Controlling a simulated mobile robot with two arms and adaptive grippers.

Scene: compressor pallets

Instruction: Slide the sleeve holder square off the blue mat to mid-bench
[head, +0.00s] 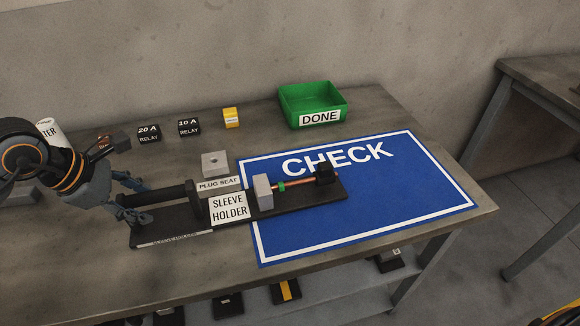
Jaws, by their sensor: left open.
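The sleeve holder (229,207) is a long black base with a white label. It lies at a slight slant, its right part over the blue CHECK mat (400,212) and its left part on bare bench. On it are a black cylinder at the left, a grey block and a copper rod with a green band at the right. My left gripper (134,193) is open at the holder's left end, beside the black cylinder. I cannot tell whether it touches. My right gripper is out of view.
A green DONE bin (313,104) stands at the back. Two black relay boxes (149,134) (189,127), a yellow block (231,118) and the plug seat (219,185) sit behind the holder. Bare bench (190,262) lies in front of the holder. A shelf with parts is below.

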